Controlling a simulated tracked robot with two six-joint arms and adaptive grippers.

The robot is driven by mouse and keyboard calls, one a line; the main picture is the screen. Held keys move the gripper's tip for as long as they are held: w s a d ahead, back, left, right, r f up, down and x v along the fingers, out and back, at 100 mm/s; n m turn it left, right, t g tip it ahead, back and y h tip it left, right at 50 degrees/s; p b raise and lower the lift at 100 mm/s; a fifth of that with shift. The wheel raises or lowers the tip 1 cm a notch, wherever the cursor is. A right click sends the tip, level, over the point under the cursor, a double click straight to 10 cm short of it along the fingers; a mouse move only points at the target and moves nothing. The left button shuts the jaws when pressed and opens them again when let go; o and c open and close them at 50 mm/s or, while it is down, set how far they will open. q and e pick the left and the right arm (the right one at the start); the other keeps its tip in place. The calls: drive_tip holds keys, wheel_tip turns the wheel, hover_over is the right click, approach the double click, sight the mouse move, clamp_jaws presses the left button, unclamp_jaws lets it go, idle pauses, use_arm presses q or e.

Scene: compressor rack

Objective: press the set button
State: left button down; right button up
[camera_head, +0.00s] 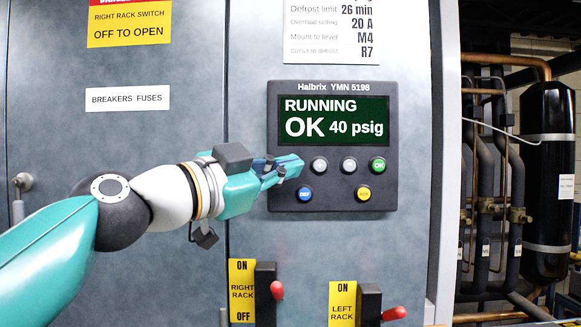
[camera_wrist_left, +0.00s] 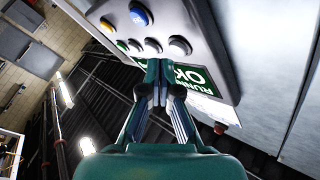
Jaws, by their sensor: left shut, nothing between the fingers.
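The dark control panel (camera_head: 333,205) has a lit screen (camera_head: 333,120) reading "RUNNING OK 40 psig". Below it are a grey plus button (camera_head: 320,165), another grey button (camera_head: 349,165), a green OK button (camera_head: 378,165), a blue DEF button (camera_head: 305,194) and a yellow button (camera_head: 364,194). No button marked set is readable. My left gripper (camera_head: 291,167) is shut and empty in front of the upper row's left end, hiding that spot. Contact cannot be told.
Below the panel are two red-handled switches, the right rack switch (camera_head: 277,290) and left rack switch (camera_head: 394,313). Pipes (camera_head: 485,170) and a black tank (camera_head: 548,150) stand at the right. A door handle (camera_head: 22,182) is at the left.

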use_arm(q)
drive_tip(key=shift+w, duration=0.15)
idle(0.5)
drive_tip(key=shift+w, duration=0.3)
drive_tip(key=shift+w, duration=0.4)
idle(0.6)
drive_tip(key=shift+s, duration=0.15)
idle(0.3)
drive_tip(key=shift+s, duration=0.65)
drive_tip(key=shift+b, duration=0.3)
